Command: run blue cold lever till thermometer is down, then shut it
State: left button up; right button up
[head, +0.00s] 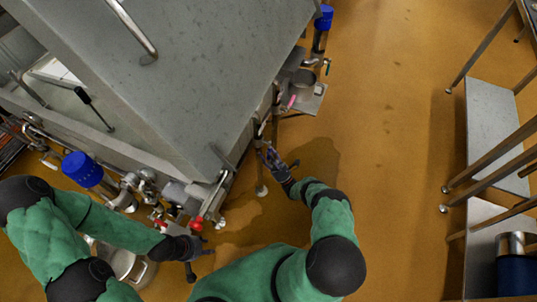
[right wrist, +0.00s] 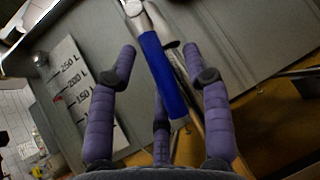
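The blue cold lever (right wrist: 162,75) shows in the right wrist view, its long blue sleeve slanting between the two fingers of my right gripper (right wrist: 158,68). The fingers are apart, with a visible gap on the upper left side; I cannot tell whether either touches the lever. In the head view my right gripper (head: 279,160) is beside the steel vat's corner, and the lever is mostly hidden there. My left gripper (head: 200,258) has its fingers spread, with nothing in it, below red-handled valves (head: 197,223). I cannot make out a thermometer reading.
The steel vat (head: 190,70) fills the upper left, with pipes and a blue motor (head: 82,169) along its near side. A litre scale (right wrist: 75,92) shows on a wall. A steel pot (head: 125,265) is at lower left. Shelving (head: 493,130) stands right; floor between is clear.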

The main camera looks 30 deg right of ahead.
jog(key=shift+r, duration=0.1)
jog(key=shift+r, duration=4.95)
pick_arm(q)
jog(key=shift+r, duration=0.1)
pick_arm(e)
jog(key=shift+f, duration=0.1)
